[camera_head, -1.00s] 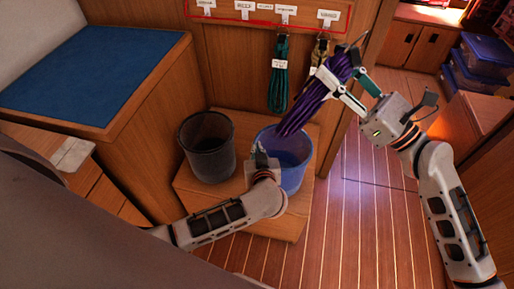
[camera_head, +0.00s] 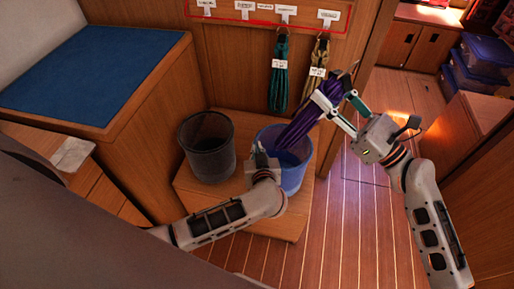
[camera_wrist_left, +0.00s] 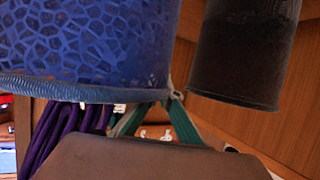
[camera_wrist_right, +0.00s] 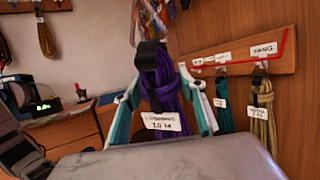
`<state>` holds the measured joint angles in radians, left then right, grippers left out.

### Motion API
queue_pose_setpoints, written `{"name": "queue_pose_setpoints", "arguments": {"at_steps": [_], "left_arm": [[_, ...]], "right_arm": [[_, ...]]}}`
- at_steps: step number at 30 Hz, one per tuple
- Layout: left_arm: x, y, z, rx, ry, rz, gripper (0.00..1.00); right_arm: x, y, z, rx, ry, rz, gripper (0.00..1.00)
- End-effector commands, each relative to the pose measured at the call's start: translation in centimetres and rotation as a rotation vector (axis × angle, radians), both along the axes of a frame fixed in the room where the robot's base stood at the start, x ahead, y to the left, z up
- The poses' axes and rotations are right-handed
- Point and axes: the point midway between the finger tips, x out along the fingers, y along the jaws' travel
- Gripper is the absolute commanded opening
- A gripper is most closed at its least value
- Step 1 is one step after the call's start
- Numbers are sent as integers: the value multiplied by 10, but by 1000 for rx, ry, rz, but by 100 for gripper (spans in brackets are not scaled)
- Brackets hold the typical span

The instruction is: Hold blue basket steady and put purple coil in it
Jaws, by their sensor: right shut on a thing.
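The blue basket (camera_head: 296,178) stands on a low wooden platform; its mesh wall and rim fill the upper left of the left wrist view (camera_wrist_left: 80,45). My left gripper (camera_wrist_left: 172,97) is at the basket's rim, its fingertips close together; whether they clamp the rim is unclear. My right gripper (camera_head: 338,104) is shut on the purple coil (camera_head: 303,126), near the coil's upper end. The coil hangs tilted, its lower end over the basket's mouth. The right wrist view shows the coil (camera_wrist_right: 160,95) between the fingers, with a dark strap and a white tag.
A black bin (camera_head: 207,150) stands left of the basket on the same platform (camera_head: 200,200). A teal coil (camera_head: 280,80) and a tan coil (camera_head: 317,70) hang from a labelled board behind. A blue-topped counter (camera_head: 90,75) is at left. Open floor lies to the right.

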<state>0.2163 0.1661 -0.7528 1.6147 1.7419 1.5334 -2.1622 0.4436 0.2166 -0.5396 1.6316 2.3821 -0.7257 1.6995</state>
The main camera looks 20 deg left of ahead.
Motion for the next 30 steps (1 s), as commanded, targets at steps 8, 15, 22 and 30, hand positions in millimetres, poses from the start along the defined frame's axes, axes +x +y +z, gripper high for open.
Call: {"name": "queue_pose_setpoints", "arguments": {"at_steps": [8, 15, 22, 30], "left_arm": [[-1, 0, -2, 2, 5, -1, 0], [-1, 0, -2, 2, 5, -1, 0], [-1, 0, -2, 2, 5, -1, 0], [-1, 0, -2, 2, 5, -1, 0]], "right_arm": [[0, 1, -14, 4, 0, 1, 0], [0, 0, -18, 3, -3, 1, 0], [0, 0, -18, 3, -3, 1, 60], [0, 0, -21, -2, 2, 0, 60]]}}
